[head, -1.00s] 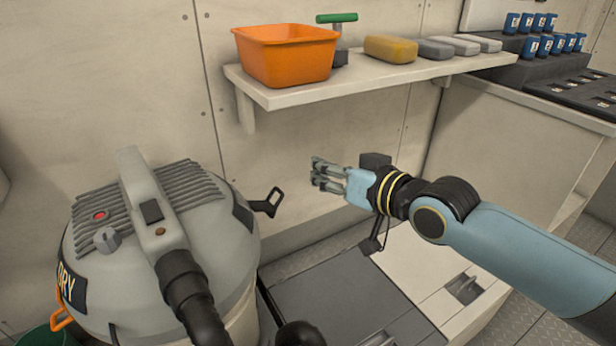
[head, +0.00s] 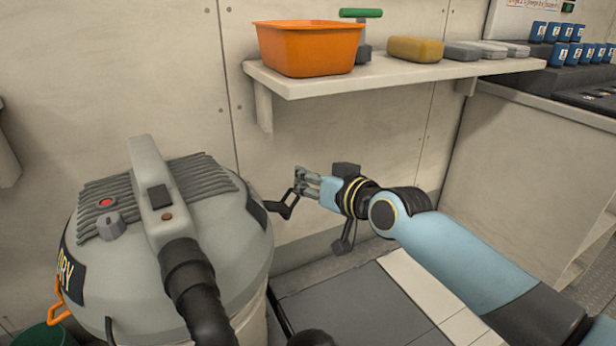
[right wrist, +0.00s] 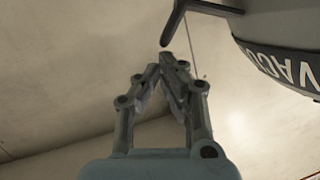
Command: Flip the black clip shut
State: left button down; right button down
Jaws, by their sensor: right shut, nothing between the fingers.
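The black clip (head: 283,209) sticks out from the right side of the grey vacuum's lid (head: 225,215), swung outward and open. Its looped outer end rises near my right gripper (head: 299,182). That gripper reaches in from the right, shut and empty, with its fingertips at or just behind the clip's end; I cannot tell whether they touch. In the right wrist view the closed fingertips (right wrist: 165,66) lie just below the tip of a dark bar (right wrist: 174,28), which looks like the clip. My left gripper is not in view.
A shelf (head: 390,75) above the gripper carries an orange bin (head: 308,50) and several blocks. The wall stands close behind the clip. A black hose (head: 193,290) runs down the vacuum's front. An orange clip (head: 60,298) shows at its left.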

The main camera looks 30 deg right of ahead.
pick_arm(q)
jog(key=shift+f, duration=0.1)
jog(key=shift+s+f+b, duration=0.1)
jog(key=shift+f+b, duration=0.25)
jog(key=shift+b, duration=0.1)
pick_arm(e)
jog(key=shift+d+f+m, duration=0.15)
jog(key=shift+f+m, duration=0.15)
